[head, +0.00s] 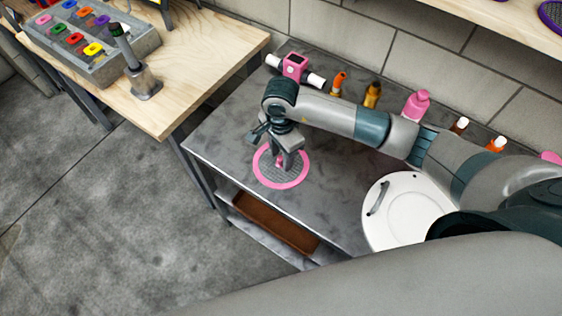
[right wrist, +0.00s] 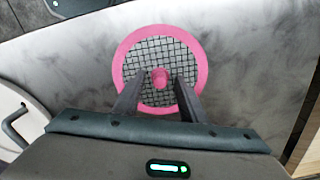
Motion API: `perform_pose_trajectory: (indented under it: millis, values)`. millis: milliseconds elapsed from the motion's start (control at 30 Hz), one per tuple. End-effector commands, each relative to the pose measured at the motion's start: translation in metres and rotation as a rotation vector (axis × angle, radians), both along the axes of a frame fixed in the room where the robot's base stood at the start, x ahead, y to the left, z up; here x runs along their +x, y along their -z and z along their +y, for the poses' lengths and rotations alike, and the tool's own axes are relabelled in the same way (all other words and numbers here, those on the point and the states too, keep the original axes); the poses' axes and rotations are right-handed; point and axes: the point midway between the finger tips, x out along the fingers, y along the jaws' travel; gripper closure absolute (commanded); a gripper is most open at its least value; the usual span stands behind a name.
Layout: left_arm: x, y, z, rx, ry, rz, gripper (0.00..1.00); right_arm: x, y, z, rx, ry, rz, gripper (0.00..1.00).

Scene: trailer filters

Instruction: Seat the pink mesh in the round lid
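The pink mesh (head: 298,181), a round grey grid with a pink rim and a small pink knob in the middle, lies on the grey bench; it also shows in the right wrist view (right wrist: 132,62). My right gripper (head: 282,162) is over its middle. In the right wrist view my right gripper (right wrist: 160,80) is open, its fingers on either side of the pink knob with gaps showing. The white round lid (head: 410,212), with a grey handle, lies to the right on the bench; part shows at the wrist view's left edge (right wrist: 28,112). My left gripper is not in view.
Along the wall stand a pink device (head: 294,66), a pink bottle (head: 416,105) and several small bottles. A wooden table (head: 195,75) at upper left holds a grey tray of coloured pieces. The bench's front edge (head: 235,193) is near the mesh.

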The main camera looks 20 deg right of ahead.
Motion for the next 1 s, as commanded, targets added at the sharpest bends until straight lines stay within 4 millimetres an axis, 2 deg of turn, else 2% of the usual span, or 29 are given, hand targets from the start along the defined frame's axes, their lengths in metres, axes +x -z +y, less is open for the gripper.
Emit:
perform_pose_trajectory:
  millis: [33,167,667,933,1000]
  values:
    - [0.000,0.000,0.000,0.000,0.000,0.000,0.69,0.000,0.000,0.000,0.000,0.000,0.000,0.69]
    - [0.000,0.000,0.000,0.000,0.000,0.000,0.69,0.000,0.000,0.000,0.000,0.000,0.000,1.00]
    - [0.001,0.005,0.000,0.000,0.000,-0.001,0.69,0.001,-0.006,0.000,0.000,-0.001,-0.002,1.00]
    - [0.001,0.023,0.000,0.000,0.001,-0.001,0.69,0.002,-0.037,0.000,0.000,-0.002,-0.005,1.00]
    - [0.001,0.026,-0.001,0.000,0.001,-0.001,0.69,-0.007,-0.044,-0.007,0.000,0.000,-0.003,1.00]
